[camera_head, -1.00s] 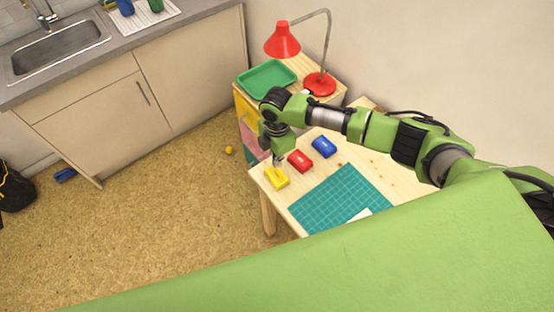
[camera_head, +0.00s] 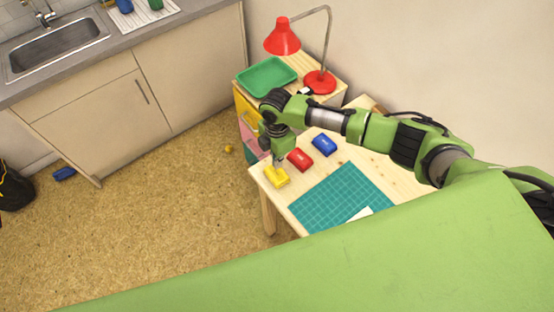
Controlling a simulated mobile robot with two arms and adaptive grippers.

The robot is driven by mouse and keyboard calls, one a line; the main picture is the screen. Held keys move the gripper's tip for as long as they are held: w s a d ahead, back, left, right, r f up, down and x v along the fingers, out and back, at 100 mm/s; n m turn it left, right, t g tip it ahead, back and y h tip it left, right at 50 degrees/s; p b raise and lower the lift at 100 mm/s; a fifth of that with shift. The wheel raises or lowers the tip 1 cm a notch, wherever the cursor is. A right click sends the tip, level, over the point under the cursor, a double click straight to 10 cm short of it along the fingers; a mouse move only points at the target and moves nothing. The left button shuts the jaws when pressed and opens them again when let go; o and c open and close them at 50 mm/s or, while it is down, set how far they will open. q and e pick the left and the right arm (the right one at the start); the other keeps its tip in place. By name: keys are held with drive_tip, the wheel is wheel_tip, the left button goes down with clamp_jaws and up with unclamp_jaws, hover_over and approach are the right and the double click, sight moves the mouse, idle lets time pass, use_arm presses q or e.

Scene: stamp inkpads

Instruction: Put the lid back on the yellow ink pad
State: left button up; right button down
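The yellow ink pad (camera_head: 275,177) lies near the left corner of the wooden table (camera_head: 300,143). A yellow piece on it cannot be told apart clearly as lid or base at this size. My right gripper (camera_head: 279,161) points down just above the back edge of the yellow pad. Its fingers are small and partly hidden under the wrist, so I cannot tell whether they are open, shut or touching the pad. My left gripper is out of view.
A red ink pad (camera_head: 300,159) and a blue ink pad (camera_head: 324,145) stand in a row to the right. A green cutting mat (camera_head: 335,199) lies in front, with a white sheet (camera_head: 360,215). A green tray (camera_head: 266,77) and red lamp (camera_head: 320,82) stand behind.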

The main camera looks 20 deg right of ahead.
sight(277, 172)
drive_tip(key=shift+f+b, duration=1.65)
drive_tip(key=shift+f, duration=0.85)
drive_tip(key=shift+r, duration=0.1)
drive_tip(key=shift+r+p, duration=3.55)
drive_tip(key=shift+f, duration=0.1)
